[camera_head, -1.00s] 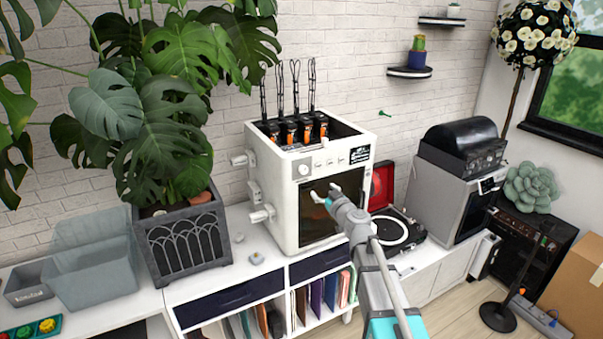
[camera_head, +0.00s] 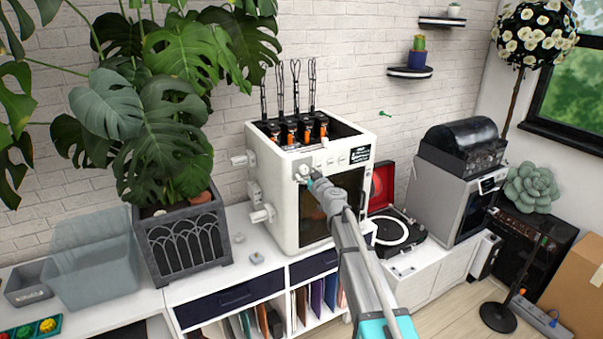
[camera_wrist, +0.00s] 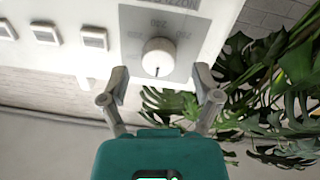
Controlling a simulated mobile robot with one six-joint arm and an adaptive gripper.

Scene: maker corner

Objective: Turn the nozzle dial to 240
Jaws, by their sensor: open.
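The nozzle dial is a round white knob (camera_wrist: 158,56) on a grey printed panel (camera_wrist: 128,22) of the white machine (camera_head: 313,213). In the wrist view, which appears upside down, a short dark mark on the knob points toward the bottom of the picture. Numbers are printed around the knob, too blurred to read surely. My gripper (camera_wrist: 161,86) is open, with a finger on each side below the knob and nothing between them. In the head view my gripper (camera_head: 308,176) is at the machine's upper left front and partly covers the dial.
Several square buttons (camera_wrist: 94,38) sit in a row beside the dial. The machine's open top (camera_head: 345,133) holds orange-black parts with upright rods. A large potted plant (camera_head: 185,240) stands left, its leaves near the machine. A record player (camera_head: 398,236) stands right.

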